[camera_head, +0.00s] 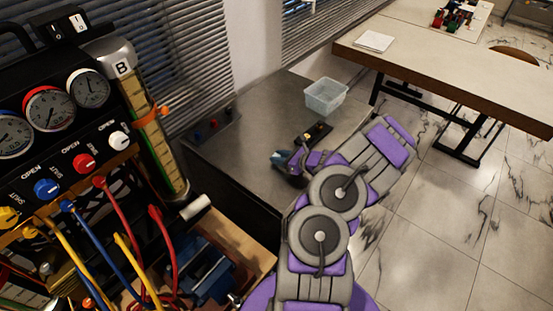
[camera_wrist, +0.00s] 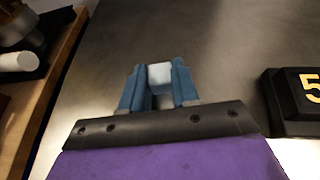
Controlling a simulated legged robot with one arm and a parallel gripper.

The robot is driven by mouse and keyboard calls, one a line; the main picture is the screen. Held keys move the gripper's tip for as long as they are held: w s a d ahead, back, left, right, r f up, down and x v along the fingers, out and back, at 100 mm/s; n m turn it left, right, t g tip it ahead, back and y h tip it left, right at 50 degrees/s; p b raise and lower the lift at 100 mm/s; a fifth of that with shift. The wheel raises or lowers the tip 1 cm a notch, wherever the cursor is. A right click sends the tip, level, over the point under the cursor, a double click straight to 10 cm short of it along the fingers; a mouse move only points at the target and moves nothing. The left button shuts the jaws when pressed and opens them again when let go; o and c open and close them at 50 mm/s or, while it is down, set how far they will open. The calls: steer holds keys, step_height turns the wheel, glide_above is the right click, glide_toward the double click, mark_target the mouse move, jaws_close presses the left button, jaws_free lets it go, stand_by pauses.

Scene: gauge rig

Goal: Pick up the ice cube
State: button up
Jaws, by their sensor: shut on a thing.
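The ice cube (camera_wrist: 159,74) is a small whitish block between the two blue fingertips of my gripper (camera_wrist: 158,82) in the wrist view. My gripper is shut on it, with a finger against each side. A grey metal surface lies behind and below; I cannot tell whether the cube touches it. In the head view my gripper (camera_head: 283,163) is over the grey metal counter (camera_head: 262,120), and the cube cannot be made out there.
A clear plastic bin (camera_head: 325,97) stands at the counter's back right. A black block with a yellow number (camera_wrist: 298,98) is right of my gripper. The gauge rig (camera_head: 60,130) with hoses fills the left. A table (camera_head: 440,62) stands at the back right.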

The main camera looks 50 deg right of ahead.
steer(key=shift+a+r, duration=0.1)
steer(key=shift+a, duration=0.2)
jaws_close()
steer(key=shift+d+r, duration=0.15)
steer(key=shift+r, duration=0.35)
steer(key=r+p, duration=0.1)
steer(key=s+r, duration=0.1)
steer(key=r, duration=0.1)
steer(key=shift+a+p, duration=0.2)
steer(key=shift+p, duration=0.2)
steer(key=s+a+p, duration=0.1)
steer(key=s+a, duration=0.1)
steer(key=s, duration=0.2)
steer(key=s+a+p, duration=0.1)
steer(key=s+a, duration=0.1)
steer(key=s, duration=0.2)
steer(key=s+a+r+p, duration=0.1)
steer(key=s+a, duration=0.2)
steer(key=s, duration=0.2)
steer(key=shift+s+a, duration=0.1)
